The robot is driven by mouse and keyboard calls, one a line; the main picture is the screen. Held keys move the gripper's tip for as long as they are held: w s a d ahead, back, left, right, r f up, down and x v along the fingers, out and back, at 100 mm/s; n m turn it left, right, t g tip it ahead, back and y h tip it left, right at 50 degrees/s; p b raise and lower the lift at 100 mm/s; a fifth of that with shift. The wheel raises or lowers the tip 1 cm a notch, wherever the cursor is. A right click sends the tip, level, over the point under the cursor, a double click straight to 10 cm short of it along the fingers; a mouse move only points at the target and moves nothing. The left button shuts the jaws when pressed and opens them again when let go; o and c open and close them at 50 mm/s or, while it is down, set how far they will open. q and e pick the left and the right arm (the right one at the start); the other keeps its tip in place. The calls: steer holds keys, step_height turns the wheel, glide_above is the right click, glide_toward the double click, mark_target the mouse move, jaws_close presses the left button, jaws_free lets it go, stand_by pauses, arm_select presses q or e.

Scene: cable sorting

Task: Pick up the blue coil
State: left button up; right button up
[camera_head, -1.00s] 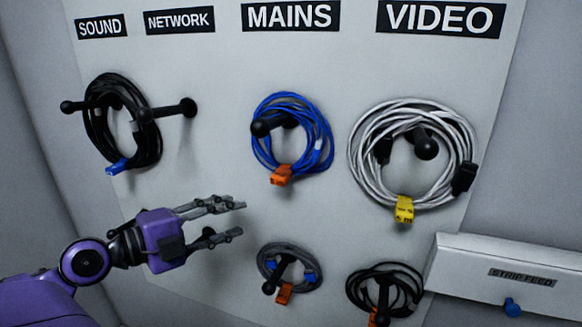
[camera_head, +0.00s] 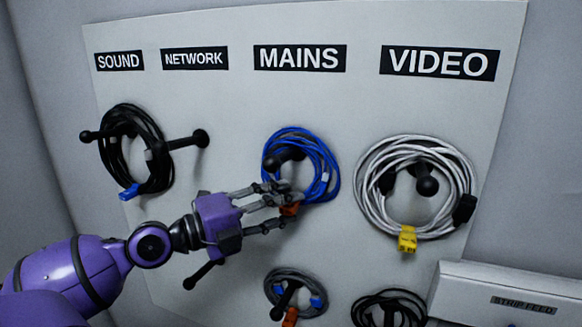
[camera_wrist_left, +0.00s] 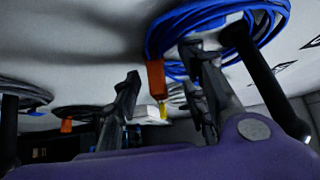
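The blue coil (camera_head: 326,165) hangs on a black peg (camera_head: 283,160) under the MAINS label. It also shows at the top of the left wrist view (camera_wrist_left: 232,14). An orange tag (camera_wrist_left: 155,80) hangs from its lower side. My left gripper (camera_head: 288,206) is at the coil's lower left edge, with its fingers partly over the orange tag. The fingers are apart. In the left wrist view the orange tag shows between them, and the right-hand finger overlaps the blue strands. Whether they touch the coil I cannot tell. My right gripper is not in view.
A black coil (camera_head: 154,170) hangs at left and a white coil (camera_head: 466,170) at right. A grey coil (camera_head: 316,285) and another black coil (camera_head: 400,298) hang below. A bare black peg (camera_head: 200,274) sticks out below my gripper. A STRIP FEED box (camera_head: 470,285) is at lower right.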

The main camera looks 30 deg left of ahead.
arm_select(q)
steer(key=shift+w+d, duration=0.1)
steer(key=shift+w, duration=0.05)
steer(key=shift+f, duration=0.1)
jaws_close()
steer(key=shift+r, duration=0.25)
